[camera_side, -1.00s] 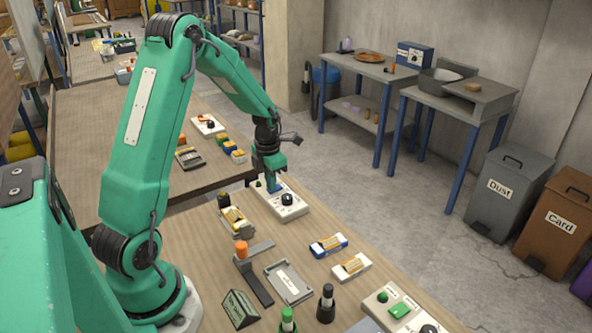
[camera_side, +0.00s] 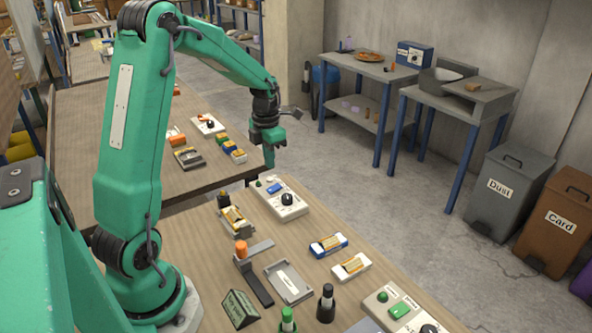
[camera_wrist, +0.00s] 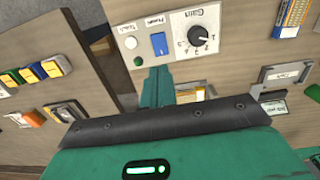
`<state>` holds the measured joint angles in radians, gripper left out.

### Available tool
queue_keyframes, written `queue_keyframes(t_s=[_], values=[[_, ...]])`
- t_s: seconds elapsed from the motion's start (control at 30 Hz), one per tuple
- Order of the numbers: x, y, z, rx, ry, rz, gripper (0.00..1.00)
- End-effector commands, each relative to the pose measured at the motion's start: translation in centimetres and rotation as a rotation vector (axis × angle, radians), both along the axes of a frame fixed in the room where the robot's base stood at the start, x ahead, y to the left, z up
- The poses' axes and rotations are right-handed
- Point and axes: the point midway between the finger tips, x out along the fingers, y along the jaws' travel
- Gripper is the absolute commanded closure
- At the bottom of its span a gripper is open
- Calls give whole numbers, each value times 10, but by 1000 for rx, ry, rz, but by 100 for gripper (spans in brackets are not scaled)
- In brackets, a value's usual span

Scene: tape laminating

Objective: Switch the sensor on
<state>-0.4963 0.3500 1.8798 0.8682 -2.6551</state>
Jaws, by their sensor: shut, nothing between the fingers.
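The sensor box (camera_side: 286,202) is a white unit near the far end of the front bench. It has a blue rocker switch (camera_side: 275,188), a black dial (camera_side: 288,198) and a small green button or lamp (camera_side: 258,183). In the wrist view the box shows the blue switch (camera_wrist: 158,44), a pale round lamp (camera_wrist: 131,42) and the black dial (camera_wrist: 201,38) marked Gain. My gripper (camera_side: 268,162) is shut and empty, pointing down above the box and apart from it. In the wrist view its green fingers (camera_wrist: 155,80) show just below the switch. I cannot tell the switch's position.
A battery-like part in a holder (camera_side: 234,221) stands left of the box. An orange-topped stand (camera_side: 241,250), a grey tray (camera_side: 289,282) and a control panel with a green button (camera_side: 399,309) are nearer. A second bench (camera_side: 120,105) lies behind.

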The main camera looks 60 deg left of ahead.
Motion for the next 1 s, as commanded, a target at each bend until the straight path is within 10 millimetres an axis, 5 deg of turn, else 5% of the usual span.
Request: queue_keyframes(t_s=[0.4,1.0], values=[[-3,0,57,0,0,1,100],[-7,-13,74,15,-16,-138,100]])
